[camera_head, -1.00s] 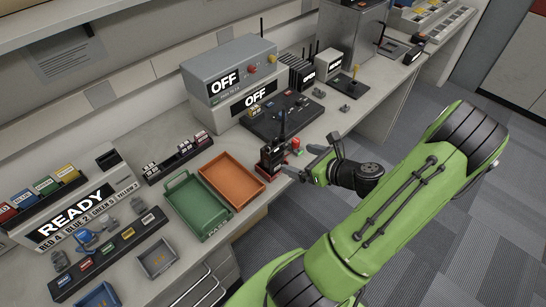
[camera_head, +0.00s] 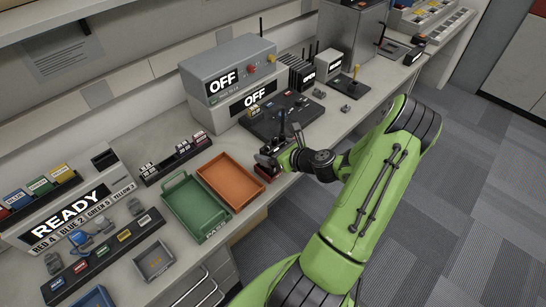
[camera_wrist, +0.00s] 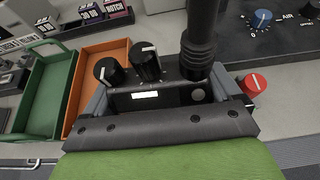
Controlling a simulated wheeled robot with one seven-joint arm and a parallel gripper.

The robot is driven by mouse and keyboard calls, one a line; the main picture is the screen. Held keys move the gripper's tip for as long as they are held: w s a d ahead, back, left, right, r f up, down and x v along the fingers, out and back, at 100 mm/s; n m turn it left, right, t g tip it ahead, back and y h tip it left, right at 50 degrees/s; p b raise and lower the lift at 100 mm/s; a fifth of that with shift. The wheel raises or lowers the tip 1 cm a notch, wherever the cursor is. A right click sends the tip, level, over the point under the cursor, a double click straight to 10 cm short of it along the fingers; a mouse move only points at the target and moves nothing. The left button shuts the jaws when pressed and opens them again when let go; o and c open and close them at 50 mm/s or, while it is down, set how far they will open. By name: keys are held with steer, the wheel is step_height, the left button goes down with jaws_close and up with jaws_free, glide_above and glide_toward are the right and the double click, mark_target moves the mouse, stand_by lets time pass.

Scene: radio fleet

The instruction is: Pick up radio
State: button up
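The black radio (camera_head: 267,160) stands upright near the bench's front edge, right of the orange tray, partly hidden by my gripper. In the wrist view the radio (camera_wrist: 150,98) shows its top close up, with two black knobs, a thick black antenna and a small white label. My gripper (camera_head: 281,158) reaches it from the right. In the wrist view a grey finger of my gripper (camera_wrist: 165,98) lies on each side of the radio body. Whether the fingers press on it cannot be told, as the dark wrist edge hides their lower parts.
An orange tray (camera_head: 258,188) and a green tray (camera_head: 224,215) lie left of the radio. A dark control panel (camera_head: 262,128) and grey OFF boxes (camera_head: 203,96) stand behind. A red knob (camera_wrist: 252,85) is close to the right finger. The floor at right is clear.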

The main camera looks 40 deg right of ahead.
steer(key=c, duration=0.8)
steer(key=shift+r, duration=0.1)
